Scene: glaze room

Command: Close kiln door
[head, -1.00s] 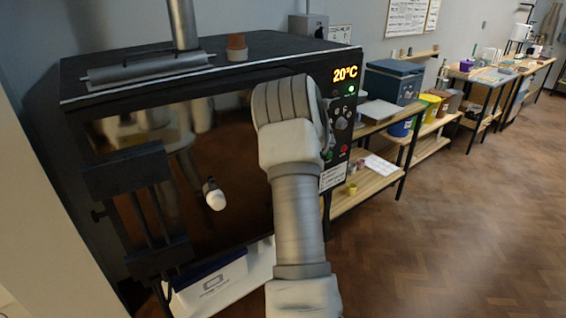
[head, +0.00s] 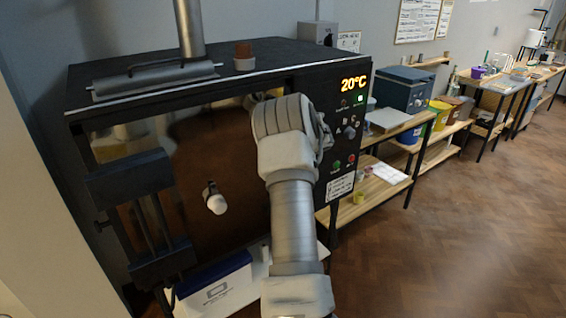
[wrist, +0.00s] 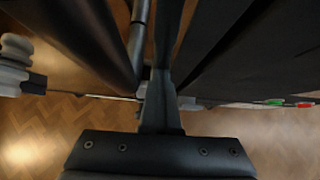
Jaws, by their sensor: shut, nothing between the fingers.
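The kiln (head: 330,100) is a black box with a control panel on its right, reading 20°C. Its dark, shiny brown door (head: 225,160) has black hinge hardware on the left and a pale knob (head: 214,200) on its face. The door is close to the kiln front, but my arm hides its right edge, so I cannot tell whether it is fully shut. In the wrist view, my gripper (wrist: 168,60) has its fingers together and empty, beside a slim metal bar (wrist: 138,40). Contact with the bar is unclear. In the head view my wrist hides the fingers.
A metal flue and a small terracotta-coloured piece (head: 244,55) are on top of the kiln. A white and blue box (head: 215,290) is below the door. Wooden shelves (head: 375,190) with a blue case (head: 410,90) stand to the right. The floor at right is clear.

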